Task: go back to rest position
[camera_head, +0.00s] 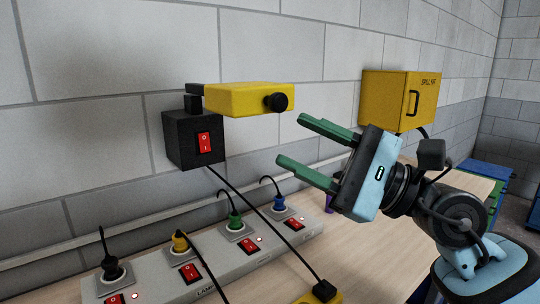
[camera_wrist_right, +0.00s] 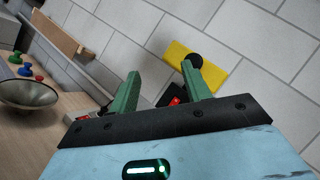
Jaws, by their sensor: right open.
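My right gripper (camera_head: 291,140) reaches in from the right in front of the grey block wall. Its two green fingers are apart with nothing between them, and they point left toward the black switch box. In the right wrist view the fingers (camera_wrist_right: 161,72) are also spread and empty. My left gripper is not in view.
A black box (camera_head: 178,150) with a red switch and a yellow block (camera_head: 236,100) with a black knob are just left of the fingers. Below is a grey power strip (camera_head: 215,270) with several plugs. A yellow spill kit box (camera_head: 388,94) hangs behind my gripper.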

